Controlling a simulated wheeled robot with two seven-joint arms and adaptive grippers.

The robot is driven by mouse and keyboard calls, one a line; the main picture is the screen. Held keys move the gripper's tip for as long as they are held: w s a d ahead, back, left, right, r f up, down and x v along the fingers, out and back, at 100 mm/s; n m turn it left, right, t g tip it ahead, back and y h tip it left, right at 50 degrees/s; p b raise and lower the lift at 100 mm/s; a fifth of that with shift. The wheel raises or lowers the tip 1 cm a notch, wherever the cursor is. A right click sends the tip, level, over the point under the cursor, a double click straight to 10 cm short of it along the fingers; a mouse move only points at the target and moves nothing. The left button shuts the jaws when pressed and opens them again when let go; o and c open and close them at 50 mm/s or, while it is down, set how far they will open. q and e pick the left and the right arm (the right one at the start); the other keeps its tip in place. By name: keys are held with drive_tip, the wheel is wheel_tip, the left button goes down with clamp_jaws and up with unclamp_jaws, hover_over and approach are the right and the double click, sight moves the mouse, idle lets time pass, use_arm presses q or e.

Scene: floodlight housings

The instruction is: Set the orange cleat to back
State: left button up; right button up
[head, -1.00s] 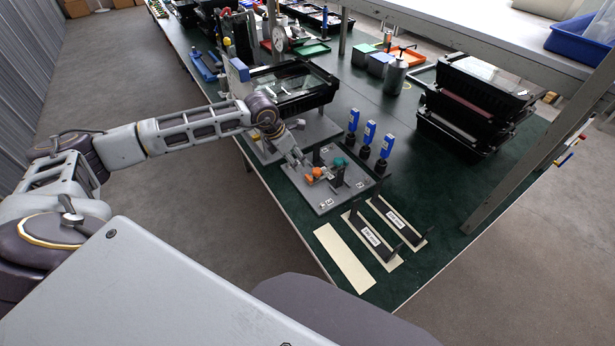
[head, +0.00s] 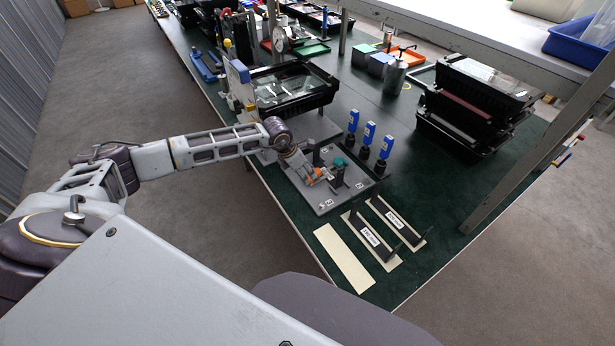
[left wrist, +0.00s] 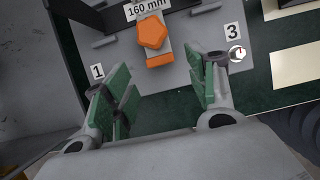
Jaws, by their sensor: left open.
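The orange cleat (head: 322,173) is on the grey fixture plate (head: 325,207) near the table edge; the gripper partly hides it in the head view. In the left wrist view the orange cleat (left wrist: 152,32) shows a five-sided knob and a smaller orange part just below it, beside a "160 mm" label. My left gripper (head: 311,179) is at the cleat's near side. In the left wrist view its green-padded fingers (left wrist: 160,78) are spread, nothing between them, with the cleat just beyond the fingertips. The plate carries labels 1 (left wrist: 97,72) and 3 (left wrist: 233,31). My right gripper is out of view.
A teal knob (head: 339,163) and dark upright posts stand on the plate beside the cleat. Several blue-topped tools (head: 368,133) stand behind it. Black brackets (head: 368,236) on pale strips lie to the right.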

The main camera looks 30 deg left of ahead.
sight(309, 178)
use_arm(q)
drive_tip(key=shift+x, duration=2.45)
drive_tip(key=shift+c, duration=0.2)
